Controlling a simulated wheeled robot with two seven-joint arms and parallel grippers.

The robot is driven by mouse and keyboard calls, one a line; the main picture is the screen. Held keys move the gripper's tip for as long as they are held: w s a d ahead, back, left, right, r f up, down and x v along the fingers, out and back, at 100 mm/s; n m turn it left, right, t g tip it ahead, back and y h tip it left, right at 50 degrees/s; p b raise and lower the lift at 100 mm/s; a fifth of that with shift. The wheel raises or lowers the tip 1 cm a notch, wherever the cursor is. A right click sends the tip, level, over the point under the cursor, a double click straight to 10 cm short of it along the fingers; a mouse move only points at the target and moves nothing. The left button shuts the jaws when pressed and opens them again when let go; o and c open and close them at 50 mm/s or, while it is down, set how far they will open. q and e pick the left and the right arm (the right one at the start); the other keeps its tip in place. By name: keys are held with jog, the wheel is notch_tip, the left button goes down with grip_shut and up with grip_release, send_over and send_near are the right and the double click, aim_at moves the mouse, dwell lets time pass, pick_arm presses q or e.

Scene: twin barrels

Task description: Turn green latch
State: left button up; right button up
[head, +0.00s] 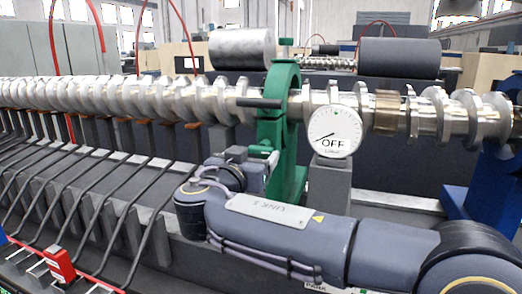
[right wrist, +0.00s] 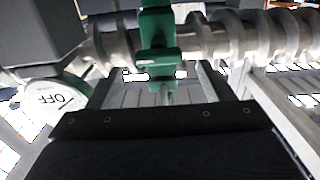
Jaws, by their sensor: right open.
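The green latch (head: 280,115) is a tall ring-like clamp around the metal shaft, with a dark bar sticking out to the left and a small green lever (head: 262,150) low on its front. In the right wrist view the green latch (right wrist: 160,45) hangs into the picture from the top centre. My right gripper (head: 254,164) is in front of the lower part of the latch. In the right wrist view its jaws (right wrist: 157,85) are open, with a narrow green end between them. I cannot tell whether they touch it. My left gripper is not in view.
A lobed metal shaft (head: 165,98) runs across the picture. A round gauge marked OFF (head: 333,131) stands just right of the latch. Dark bent rods (head: 95,190) fill the left front. Two barrels, one silver (head: 242,48) and one dark (head: 399,58), lie behind.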

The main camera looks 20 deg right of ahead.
aim_at(259, 151)
jog(key=x, duration=0.5)
jog(key=shift+d+p, duration=0.1)
jog(key=shift+p, duration=0.2)
jog(key=shift+f, duration=0.1)
jog(key=c, duration=1)
